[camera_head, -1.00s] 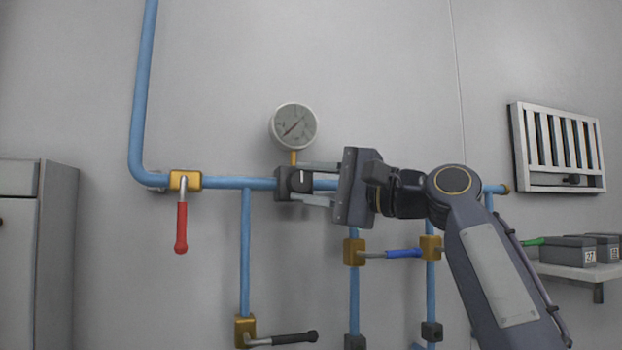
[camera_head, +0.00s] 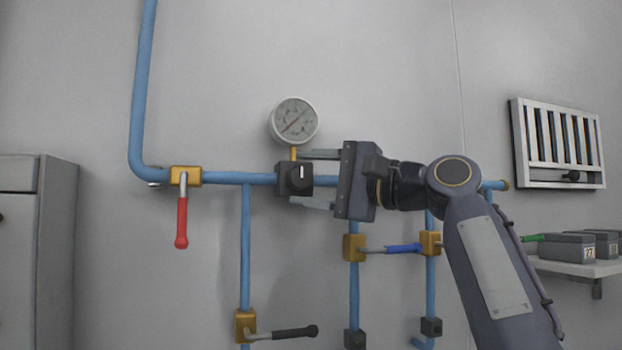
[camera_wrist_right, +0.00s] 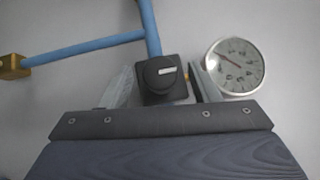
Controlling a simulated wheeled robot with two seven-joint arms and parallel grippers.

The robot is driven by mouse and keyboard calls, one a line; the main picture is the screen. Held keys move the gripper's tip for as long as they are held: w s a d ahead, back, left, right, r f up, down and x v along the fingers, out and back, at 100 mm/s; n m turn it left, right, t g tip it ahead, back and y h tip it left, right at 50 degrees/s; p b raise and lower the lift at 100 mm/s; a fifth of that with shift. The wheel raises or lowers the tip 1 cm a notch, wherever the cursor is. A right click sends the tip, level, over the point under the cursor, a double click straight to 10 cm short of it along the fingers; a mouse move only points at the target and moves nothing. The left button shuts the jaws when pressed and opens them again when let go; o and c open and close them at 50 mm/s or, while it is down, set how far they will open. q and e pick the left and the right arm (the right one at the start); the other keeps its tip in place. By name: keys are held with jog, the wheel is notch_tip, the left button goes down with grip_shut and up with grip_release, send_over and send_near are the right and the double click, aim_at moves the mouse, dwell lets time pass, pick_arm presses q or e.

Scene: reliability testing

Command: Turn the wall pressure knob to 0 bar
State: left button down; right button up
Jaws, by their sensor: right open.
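The black pressure knob (camera_head: 299,177) sits on a dark square block on the blue wall pipe. In the right wrist view the knob (camera_wrist_right: 160,73) shows a white mark pointing to the right. The round gauge (camera_head: 294,121) is just above the knob; it also shows in the right wrist view (camera_wrist_right: 235,66). Its needle slants toward the lower left in the head view; the numbers are too small to read. My left gripper is out of view.
A red-handled valve (camera_head: 181,215) hangs left on the pipe. A black-handled valve (camera_head: 285,333) and a blue-handled valve (camera_head: 400,249) are below. A grey cabinet (camera_head: 55,255) stands left; a shelf (camera_head: 585,264) with boxes is right. The wall above the gauge is bare.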

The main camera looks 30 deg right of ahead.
jog(key=shift+s+d+f, duration=0.15)
jog(key=shift+s+d, duration=0.1)
jog(key=shift+s, duration=0.1)
jog(key=b+v, duration=0.2)
jog(key=v, duration=0.5)
jog(key=a+f+n+g+h+b, duration=0.1)
jog(key=a+f+n+g+h, duration=0.15)
jog(key=f, duration=0.95)
jog(key=a+f+n+g+h, duration=0.1)
jog(key=a+f+g+h, duration=0.15)
jog(key=f, duration=1.05)
jog(key=s+a+f+n+g, duration=0.2)
jog(key=s+f, duration=0.3)
jog(key=f, duration=0.7)
jog(key=s+a+f+n+g+b, duration=0.1)
jog(key=s+f, duration=0.4)
jog(key=f, duration=0.7)
jog(key=s+a+f+n+g+h, duration=0.1)
jog(key=s+a+f+n, duration=0.3)
jog(key=f, duration=0.8)
jog(key=shift+s+a+f+n+g, duration=0.25)
jog(key=shift+s+n+g, duration=0.15)
jog(key=shift+g, duration=0.5)
